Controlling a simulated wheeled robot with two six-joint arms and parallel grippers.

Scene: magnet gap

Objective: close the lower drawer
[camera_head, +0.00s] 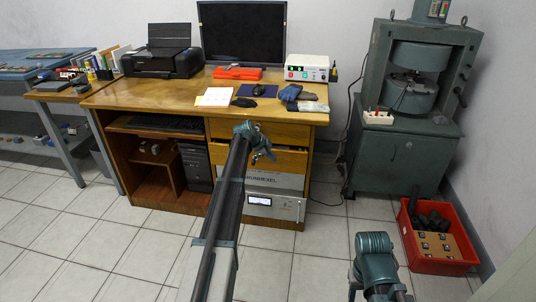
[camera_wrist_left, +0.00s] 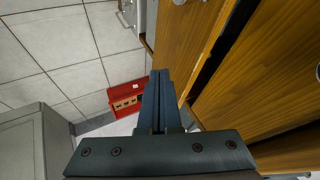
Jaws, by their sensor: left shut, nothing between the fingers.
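The lower drawer (camera_head: 284,161) is the wooden front under the upper drawer (camera_head: 283,132) on the right side of the desk. It stands out a little, with a dark gap along its top edge. In the left wrist view, turned sideways, the lower drawer front (camera_wrist_left: 184,40) is left of that gap and the upper drawer front (camera_wrist_left: 262,85) right of it. My left gripper (camera_head: 269,155) is shut and empty in front of the drawers. Its fingers (camera_wrist_left: 158,75) appear close to the lower drawer front; contact cannot be told. The right gripper is out of view; only part of my right arm shows.
The desk top (camera_head: 160,95) holds a monitor (camera_head: 243,34), a printer (camera_head: 163,52) and a white instrument (camera_head: 307,68). A green press (camera_head: 408,105) and a red crate (camera_head: 432,264) stand at the right. Tiled floor is clear ahead.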

